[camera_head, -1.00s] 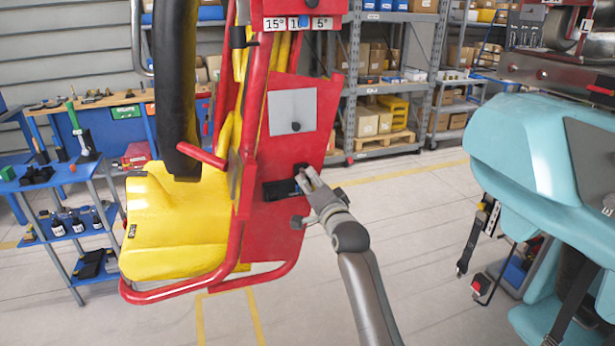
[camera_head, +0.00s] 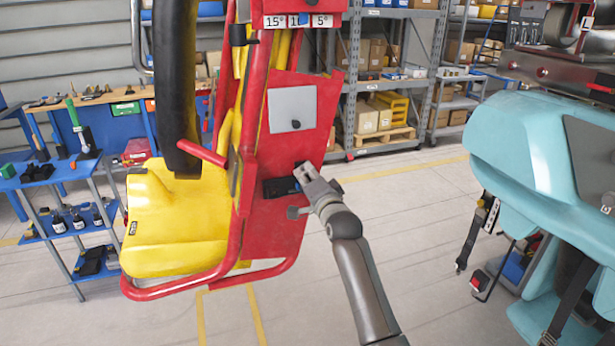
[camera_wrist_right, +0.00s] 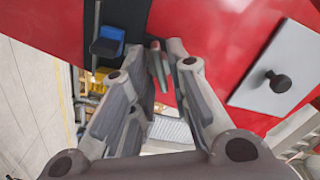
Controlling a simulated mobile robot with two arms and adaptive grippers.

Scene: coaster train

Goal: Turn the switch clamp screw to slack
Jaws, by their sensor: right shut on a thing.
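The red side panel (camera_head: 287,128) of the yellow coaster seat carries a black switch plate (camera_head: 276,189) with a blue switch (camera_wrist_right: 107,42), seen in the right wrist view. Beside it, a small grey-and-red pin-like part (camera_wrist_right: 156,62), which looks like the clamp screw, sticks out of the panel. My right gripper (camera_head: 304,170) is at the panel, right of the switch plate. It is shut on this screw, with the fingers (camera_wrist_right: 157,68) on both sides of it. In the head view the fingers hide the screw. My left gripper is not in view.
A grey cover plate with a black knob (camera_head: 295,125) sits above the switch. A red tube frame (camera_head: 200,284) surrounds the yellow seat (camera_head: 170,225). A teal seat (camera_head: 530,150) hangs at right. A blue tool cart (camera_head: 70,225) stands at left. Floor between is clear.

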